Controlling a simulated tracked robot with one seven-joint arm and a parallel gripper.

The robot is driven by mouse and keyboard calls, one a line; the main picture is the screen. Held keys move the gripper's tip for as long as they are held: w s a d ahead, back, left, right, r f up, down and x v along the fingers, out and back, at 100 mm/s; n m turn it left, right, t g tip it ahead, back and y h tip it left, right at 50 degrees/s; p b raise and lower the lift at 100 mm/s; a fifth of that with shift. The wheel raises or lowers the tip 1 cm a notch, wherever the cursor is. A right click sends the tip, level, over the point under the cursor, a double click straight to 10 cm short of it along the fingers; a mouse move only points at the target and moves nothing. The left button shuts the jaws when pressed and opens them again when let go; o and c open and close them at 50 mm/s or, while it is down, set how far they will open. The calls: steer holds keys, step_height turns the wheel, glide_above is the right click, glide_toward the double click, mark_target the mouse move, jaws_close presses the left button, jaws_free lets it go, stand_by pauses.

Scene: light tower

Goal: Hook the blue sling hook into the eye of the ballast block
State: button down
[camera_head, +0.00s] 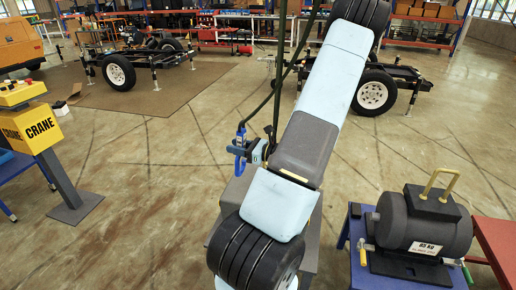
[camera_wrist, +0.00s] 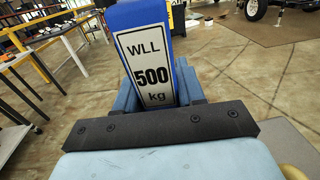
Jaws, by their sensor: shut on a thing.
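The blue sling hook (camera_head: 240,146) hangs from a dark line near the middle of the head view. My gripper (camera_head: 257,151) is shut on it. In the wrist view its blue body (camera_wrist: 182,50), labelled "WLL 500 kg", stands between my jaws; its hooked end is hidden there. The ballast block (camera_head: 412,228) is a dark grey drum with an "85 KG" label, at lower right in the head view. Its yellow eye (camera_head: 440,183) stands up from the top. The hook is well to the left of the eye and apart from it.
The block rests on a blue stand (camera_head: 350,262), with a red table (camera_head: 498,240) to its right. A yellow crane control box (camera_head: 35,125) on a post stands at left. Wheeled trailers (camera_head: 120,72) are behind. Open floor (camera_head: 150,190) lies between.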

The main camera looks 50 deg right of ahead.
mark_target(244, 144)
steer(key=v, duration=0.2)
steer(key=r+v, duration=0.1)
steer(key=v, duration=0.5)
steer(key=shift+s+a+r, duration=0.15)
steer(key=shift+a+r, duration=0.15)
steer(key=shift+r, duration=0.05)
steer(key=shift+d+h, duration=0.15)
steer(key=shift+h, duration=0.15)
steer(key=shift+d, duration=0.1)
steer(key=shift+w+d, duration=0.75)
steer(key=shift+d, duration=1.2)
steer(key=shift+w+d, duration=0.7)
steer(key=shift+d, duration=1.2)
steer(key=shift+w+d, duration=0.75)
steer(key=shift+d, duration=1.2)
steer(key=shift+w+d+r, duration=0.1)
steer(key=shift+f, duration=0.9)
steer(key=c, duration=0.6)
jaws_free()
